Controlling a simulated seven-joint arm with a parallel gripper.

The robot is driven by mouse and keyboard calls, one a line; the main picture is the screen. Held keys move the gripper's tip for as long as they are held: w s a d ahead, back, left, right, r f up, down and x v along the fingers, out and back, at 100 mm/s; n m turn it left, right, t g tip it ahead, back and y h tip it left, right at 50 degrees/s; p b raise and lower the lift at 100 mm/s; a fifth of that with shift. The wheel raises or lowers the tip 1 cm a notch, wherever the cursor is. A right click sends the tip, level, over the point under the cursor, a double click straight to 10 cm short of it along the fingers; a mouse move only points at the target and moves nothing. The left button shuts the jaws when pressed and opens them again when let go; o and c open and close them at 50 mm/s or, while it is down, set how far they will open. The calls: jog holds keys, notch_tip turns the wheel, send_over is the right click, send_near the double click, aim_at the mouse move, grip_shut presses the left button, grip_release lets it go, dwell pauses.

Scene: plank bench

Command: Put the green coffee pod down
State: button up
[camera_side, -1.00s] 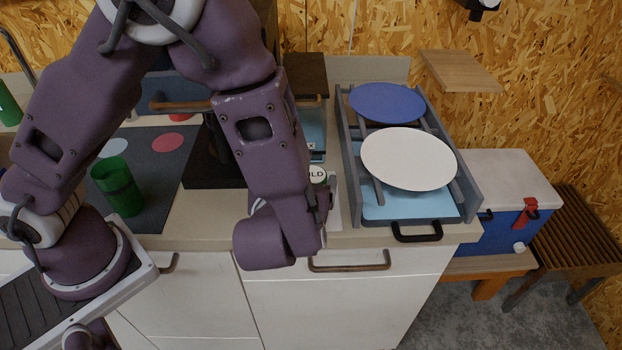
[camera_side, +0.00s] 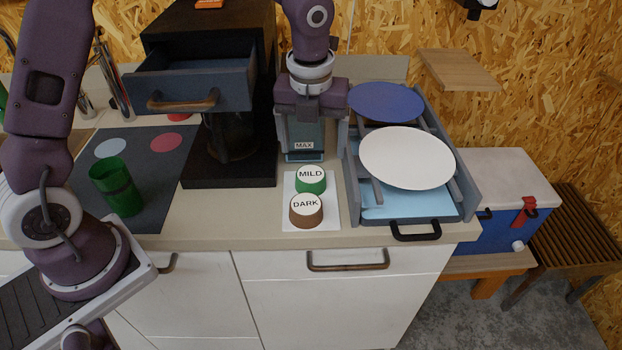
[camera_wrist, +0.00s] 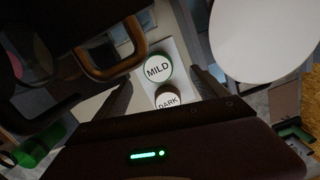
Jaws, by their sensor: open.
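The green coffee pod (camera_side: 311,180), with a white top reading MILD, sits upright on a white card (camera_side: 330,213) on the counter. It also shows in the wrist view (camera_wrist: 158,69). A brown pod (camera_side: 306,212) reading DARK stands just in front of it on the same card. My gripper (camera_side: 313,135) is open and empty, pointing down behind the pods. Its fingers spread to either side of a clear container (camera_side: 304,153) marked MAX in the side view; I cannot tell their exact depth. In the wrist view both pods show between the fingers.
A dark coffee machine (camera_side: 228,170) with an open drawer (camera_side: 195,88) stands left of my gripper. A rack with a white plate (camera_side: 408,158) and a blue plate (camera_side: 385,102) stands close at right.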

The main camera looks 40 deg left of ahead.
aim_at(311, 174)
jog(key=f, duration=0.8)
jog(key=shift+a+f, duration=0.2)
jog(key=shift+a, duration=0.15)
jog(key=shift+c, duration=0.4)
jog(key=c, duration=1.5)
